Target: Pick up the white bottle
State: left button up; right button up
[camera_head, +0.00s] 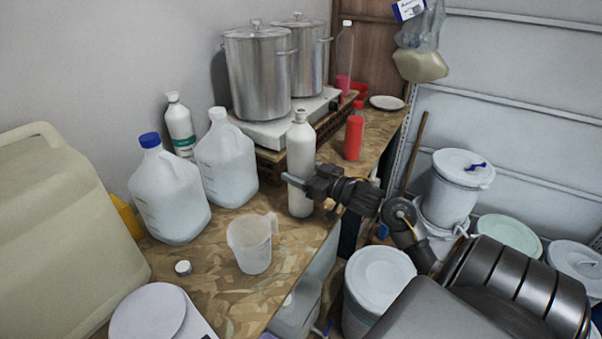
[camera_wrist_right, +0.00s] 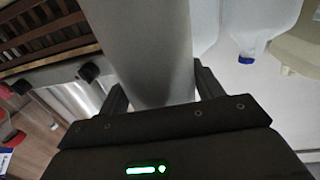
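The white bottle (camera_head: 301,145) stands upright on the wooden worktop near its right edge, in front of the pot stand. My right gripper (camera_head: 300,184) comes in from the right at the bottle's lower half; one finger shows across its near side. In the right wrist view, the bottle (camera_wrist_right: 155,50) lies between the two spread fingers of my right gripper (camera_wrist_right: 160,92) and nearly fills the gap. Whether both fingers press on it cannot be made out. Another white bottle with a green label (camera_head: 180,125) stands at the back wall. My left gripper is not in view.
Two large jugs (camera_head: 170,195) (camera_head: 226,160) and a clear measuring jug (camera_head: 251,243) stand left of the bottle. Steel pots (camera_head: 257,75) are behind it, and a red container (camera_head: 353,138) stands to its right. White buckets (camera_head: 380,280) are below the worktop.

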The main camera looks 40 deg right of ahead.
jog(key=c, duration=0.7)
jog(key=shift+r, duration=0.1)
jog(key=shift+c, duration=1)
jog(key=shift+r, duration=0.15)
jog(key=shift+r, duration=0.6)
jog(key=s+r, duration=0.1)
jog(key=r, duration=0.1)
jog(key=s+r, duration=0.3)
jog(key=r, duration=0.2)
jog(key=shift+s+a, duration=0.25)
jog(key=shift+a, duration=0.1)
jog(key=p, duration=0.5)
send_near(308, 150)
notch_tip(308, 150, up, 4)
jog(key=w+a, duration=0.1)
jog(key=a, duration=0.2)
jog(key=shift+s+a+r+p, duration=0.1)
jog(key=shift+s+r+p, duration=0.1)
jog(key=shift+s+p, duration=0.8)
jog(key=shift+w, duration=0.3)
